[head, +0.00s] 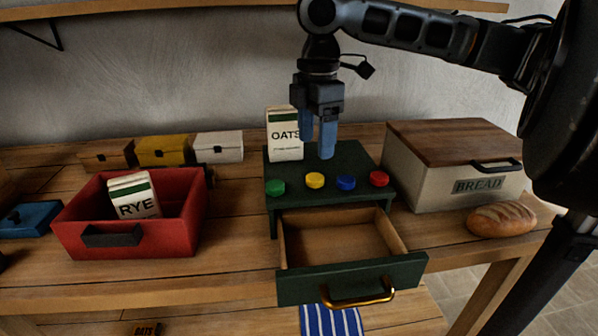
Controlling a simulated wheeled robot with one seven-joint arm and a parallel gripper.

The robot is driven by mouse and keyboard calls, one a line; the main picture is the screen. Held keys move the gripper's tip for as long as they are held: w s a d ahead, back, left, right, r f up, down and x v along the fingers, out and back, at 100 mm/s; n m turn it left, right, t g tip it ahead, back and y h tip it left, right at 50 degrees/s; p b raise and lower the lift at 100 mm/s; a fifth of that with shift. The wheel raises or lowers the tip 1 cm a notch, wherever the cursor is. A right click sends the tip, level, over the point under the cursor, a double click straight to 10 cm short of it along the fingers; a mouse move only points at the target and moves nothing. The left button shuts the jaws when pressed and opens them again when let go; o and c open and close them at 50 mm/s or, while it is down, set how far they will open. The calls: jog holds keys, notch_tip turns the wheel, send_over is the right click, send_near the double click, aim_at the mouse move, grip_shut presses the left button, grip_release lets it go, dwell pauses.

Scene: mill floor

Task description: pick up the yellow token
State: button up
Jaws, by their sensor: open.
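The yellow token (315,181) is a small round disc on the front part of the dark green stand's top (345,158). It sits in a row between a green token (275,187) and a blue token (346,183), with a red token (379,179) at the right end. My gripper (317,150) points down above the stand, its blue fingers apart with nothing seen between them. In the picture its fingertips are just above and behind the yellow token. The exact height above the stand is hard to tell.
An OATS packet (284,147) stands at the stand's back left, close beside my gripper. The stand's drawer (352,279) is pulled out and empty. A red bin (130,240) holding a RYE packet (134,196) is left; a BREAD box (440,185) and loaf (501,219) are right.

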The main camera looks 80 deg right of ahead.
aim_at(316, 177)
jog(key=shift+w+d+f, duration=0.1)
jog(key=shift+f, duration=0.25)
jog(key=shift+s+f, duration=0.15)
jog(key=shift+f, duration=1.6)
jog(key=shift+s+f, duration=0.1)
jog(key=shift+f, duration=1.65)
jog(key=shift+c, duration=0.5)
jog(key=c, duration=1)
jog(key=shift+c, duration=0.2)
jog(key=shift+r, duration=0.15)
